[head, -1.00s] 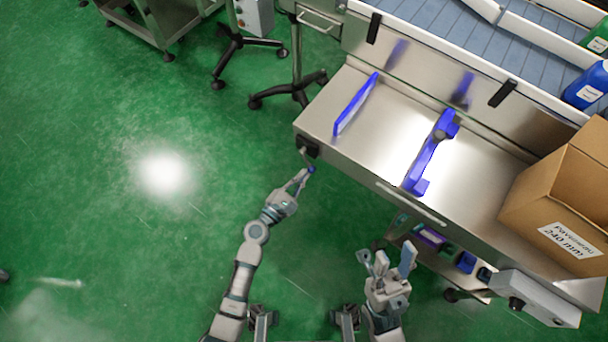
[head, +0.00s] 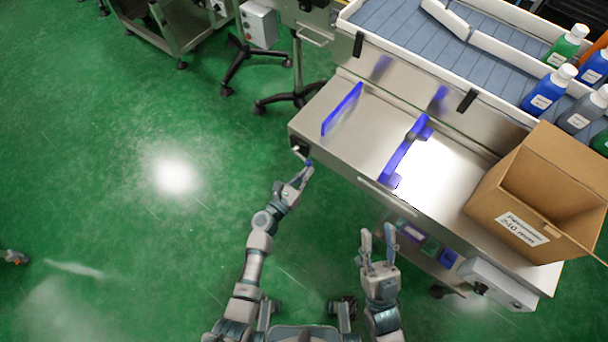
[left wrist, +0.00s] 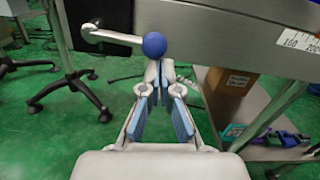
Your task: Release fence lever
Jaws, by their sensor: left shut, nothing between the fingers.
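The fence lever (left wrist: 120,37) is a light arm on a dark pivot, ending in a blue ball knob (left wrist: 155,44). It lies nearly level across the table's side in the left wrist view. In the head view its knob (head: 309,163) shows by the table's left corner. My left gripper (head: 306,171) is shut and empty, its fingertips just below the knob; whether they touch it I cannot tell. Blue fence plates (head: 342,109) and (head: 405,152) stand on the steel table (head: 368,145). My right gripper (head: 378,232) is open and empty in front of the table.
An open cardboard box (head: 520,235) stands at the table's right end. A conveyor (head: 400,40) with several bottles runs behind. A lower shelf (head: 405,252) holds coloured items. A wheeled stand (head: 290,100) is left of the table. Green floor is clear at left.

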